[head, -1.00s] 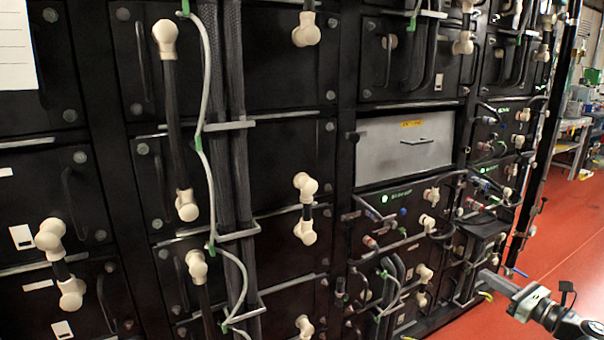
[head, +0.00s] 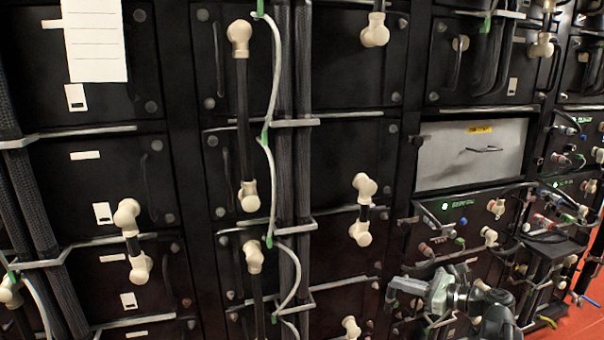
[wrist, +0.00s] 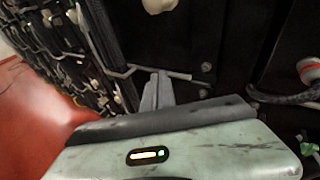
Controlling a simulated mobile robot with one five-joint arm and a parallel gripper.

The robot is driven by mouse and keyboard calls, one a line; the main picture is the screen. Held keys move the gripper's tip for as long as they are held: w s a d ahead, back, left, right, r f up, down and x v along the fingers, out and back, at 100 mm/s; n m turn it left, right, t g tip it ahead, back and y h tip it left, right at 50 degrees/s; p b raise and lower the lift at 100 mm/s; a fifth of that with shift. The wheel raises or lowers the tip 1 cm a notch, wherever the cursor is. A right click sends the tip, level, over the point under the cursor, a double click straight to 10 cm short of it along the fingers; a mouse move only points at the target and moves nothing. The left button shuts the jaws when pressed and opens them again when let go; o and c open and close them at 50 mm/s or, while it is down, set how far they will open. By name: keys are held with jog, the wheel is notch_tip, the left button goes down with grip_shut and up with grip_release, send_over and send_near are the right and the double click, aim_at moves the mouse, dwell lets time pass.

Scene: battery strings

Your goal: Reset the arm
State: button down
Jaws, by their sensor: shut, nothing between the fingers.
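My gripper (head: 396,287) shows at the lower right of the head view, its fingers pointing left in front of the battery rack. In the wrist view my gripper (wrist: 157,88) shows its grey fingers together, with nothing held between them. My arm (head: 490,306) runs from the gripper down to the bottom edge of the head view. The grip body hides part of the lower rack, and I cannot tell how far the fingertips are from it.
Black battery modules (head: 335,65) with white-capped connectors fill most of the head view. A grey drawer panel (head: 450,165) sits above a unit with a green light (head: 445,207). Loose cables surround the gripper.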

jog(key=a+f+n+g, duration=0.2)
jog(key=a+f+n, duration=0.1)
jog(key=a, duration=0.4)
jog(key=a+f+n+g, duration=0.2)
jog(key=a+f+g, duration=0.1)
jog(key=a, duration=0.5)
jog(key=s+a+f+n+g+h, duration=0.4)
jog(key=s+a+f+n+h, duration=0.15)
jog(key=a+f+n, duration=0.3)
jog(key=s+d+f+n+g+h, duration=0.1)
jog(key=s+d+f+n+h, duration=0.15)
jog(key=n, duration=0.25)
jog(key=s+d+f+n+h, duration=0.2)
jog(key=d+n+h, duration=0.2)
jog(key=d+n, duration=0.25)
notch_tip(320, 180, up, 27)
jog(key=p, duration=2.7)
jog(key=shift+n, duration=0.3)
